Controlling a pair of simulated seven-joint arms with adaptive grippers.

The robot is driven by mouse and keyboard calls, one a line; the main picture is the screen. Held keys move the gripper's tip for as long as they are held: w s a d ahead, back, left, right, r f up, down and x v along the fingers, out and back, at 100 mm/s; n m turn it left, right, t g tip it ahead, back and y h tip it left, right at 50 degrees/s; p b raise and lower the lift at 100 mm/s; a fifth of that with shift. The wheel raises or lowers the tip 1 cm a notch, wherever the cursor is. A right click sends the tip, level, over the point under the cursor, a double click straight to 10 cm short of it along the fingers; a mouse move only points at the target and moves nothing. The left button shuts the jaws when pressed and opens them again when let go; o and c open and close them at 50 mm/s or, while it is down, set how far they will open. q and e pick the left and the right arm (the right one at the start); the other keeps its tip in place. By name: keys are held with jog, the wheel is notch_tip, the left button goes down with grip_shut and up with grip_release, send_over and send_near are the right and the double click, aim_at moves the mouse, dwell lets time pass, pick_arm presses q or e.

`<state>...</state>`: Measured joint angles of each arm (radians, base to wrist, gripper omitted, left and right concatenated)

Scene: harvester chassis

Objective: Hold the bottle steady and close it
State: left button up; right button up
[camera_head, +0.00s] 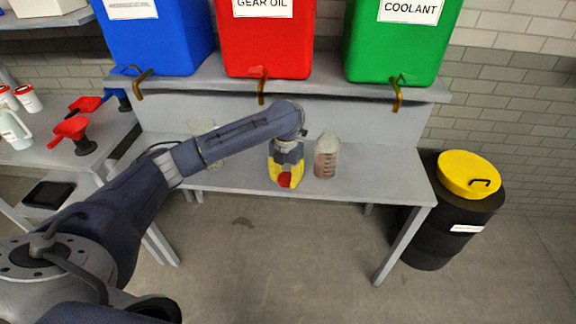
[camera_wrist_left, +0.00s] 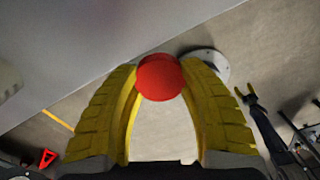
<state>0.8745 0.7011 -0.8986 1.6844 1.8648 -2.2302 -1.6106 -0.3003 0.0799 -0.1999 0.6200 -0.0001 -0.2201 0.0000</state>
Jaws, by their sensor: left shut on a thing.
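My left gripper (camera_head: 286,172), with yellow fingers, is shut on a small round red cap (camera_head: 285,180) above the front of the grey workbench (camera_head: 390,178). In the left wrist view the red cap (camera_wrist_left: 160,77) sits between the yellow fingertips of the left gripper (camera_wrist_left: 160,80). A clear bottle (camera_head: 326,158) with reddish-brown contents stands upright on the bench, just right of the left gripper and apart from it. I see no red cap on its pale top.
A translucent container (camera_head: 204,128) stands behind my left arm. Blue (camera_head: 155,45), red (camera_head: 265,45) and green (camera_head: 395,45) tanks with taps sit on the shelf above. A black drum with a yellow lid (camera_head: 468,174) stands right. Red funnels (camera_head: 70,130) are on the left table.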

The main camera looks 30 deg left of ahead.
pick_arm(q)
jog(key=s+d, duration=0.3)
jog(key=s, duration=0.5)
jog(key=shift+s+d, duration=0.15)
pick_arm(e)
jog(key=o, duration=0.8)
jog(key=shift+o, duration=0.2)
